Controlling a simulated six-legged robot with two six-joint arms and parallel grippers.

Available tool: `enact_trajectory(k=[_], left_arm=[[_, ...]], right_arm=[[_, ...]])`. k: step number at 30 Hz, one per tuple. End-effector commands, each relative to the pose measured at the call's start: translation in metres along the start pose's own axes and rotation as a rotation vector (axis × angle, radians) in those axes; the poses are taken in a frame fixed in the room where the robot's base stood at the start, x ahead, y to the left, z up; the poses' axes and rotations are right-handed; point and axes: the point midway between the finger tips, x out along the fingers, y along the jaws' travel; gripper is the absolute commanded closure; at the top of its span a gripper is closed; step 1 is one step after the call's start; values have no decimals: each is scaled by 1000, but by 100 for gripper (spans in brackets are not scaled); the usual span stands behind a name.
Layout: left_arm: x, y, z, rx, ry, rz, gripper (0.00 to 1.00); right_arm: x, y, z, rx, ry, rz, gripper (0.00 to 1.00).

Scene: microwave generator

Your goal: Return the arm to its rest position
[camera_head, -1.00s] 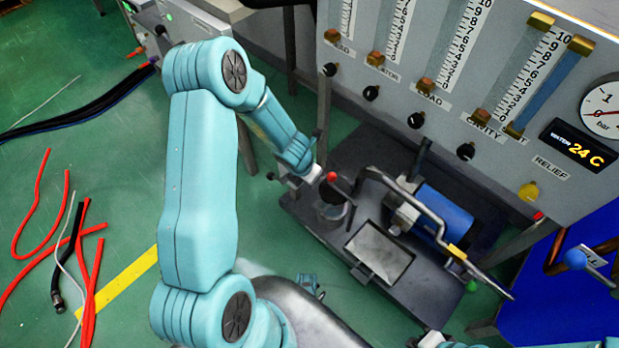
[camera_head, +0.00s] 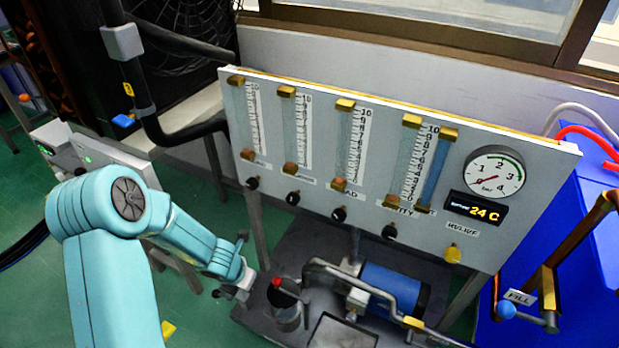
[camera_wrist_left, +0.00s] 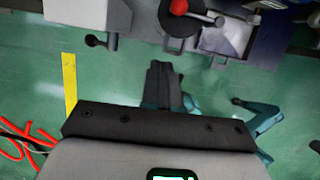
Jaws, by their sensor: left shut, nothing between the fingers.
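My left arm (camera_head: 105,260) comes in from the left in the head view, bent at the elbow, with its wrist (camera_head: 230,268) reaching toward the dark platform. In the wrist view my left gripper (camera_wrist_left: 160,68) has its dark fingers together with nothing between them. It hangs over green floor, apart from the platform edge above it in that picture. The fingers are hard to make out in the head view. My right gripper does not show.
A panel (camera_head: 355,215) with several flow tubes, black knobs and a pressure gauge (camera_head: 494,174) stands behind the platform. A red-topped pot (camera_head: 285,296) and a blue cylinder (camera_head: 393,284) sit on the platform. A blue tank (camera_head: 595,265) stands at right. Red hoses (camera_wrist_left: 22,146) lie on the floor.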

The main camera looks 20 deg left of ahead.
Motion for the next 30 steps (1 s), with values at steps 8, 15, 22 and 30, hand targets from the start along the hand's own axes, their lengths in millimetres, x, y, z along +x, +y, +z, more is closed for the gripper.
enact_trajectory(k=[8,15,22,30], left_arm=[[9,-44,-19,-329,81,-97,100],[15,-165,-72,-1507,439,-174,100],[17,-220,-109,-2487,641,85,100],[21,-232,-150,2862,-465,-424,100]], right_arm=[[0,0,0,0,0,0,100],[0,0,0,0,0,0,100],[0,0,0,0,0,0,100],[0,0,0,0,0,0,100]])
